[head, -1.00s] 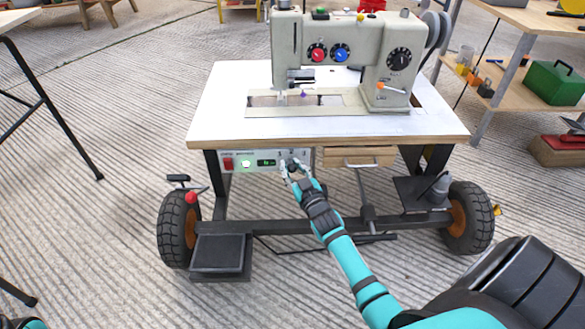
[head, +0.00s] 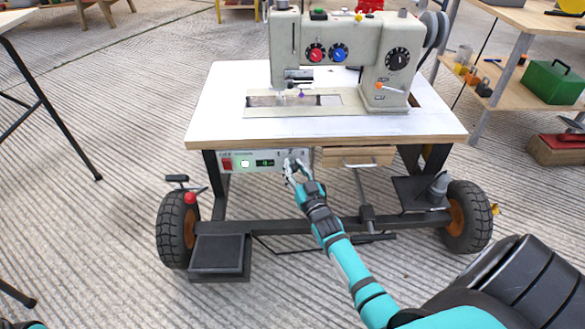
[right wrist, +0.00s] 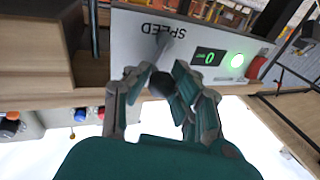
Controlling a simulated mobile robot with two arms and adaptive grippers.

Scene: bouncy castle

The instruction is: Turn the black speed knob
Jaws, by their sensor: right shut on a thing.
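The black speed knob (right wrist: 159,85) sits on the pale control panel (right wrist: 133,38) under the sewing table's front edge, by the word SPEED, which is upside down in the right wrist view. My right gripper (right wrist: 160,80) is shut on the knob, with fingers on both sides covering much of it. In the head view the right gripper (head: 291,168) is at the right end of the panel (head: 225,158), and its fingers mostly hide the knob. The panel's display (right wrist: 208,57) appears to read 0.
A green light (right wrist: 237,61) and a red switch (head: 227,164) are on the same panel. A wooden drawer (head: 345,157) is just right of the gripper. The sewing machine (head: 335,60) stands on the white tabletop (head: 225,100) above. A pedal frame and wheels are below.

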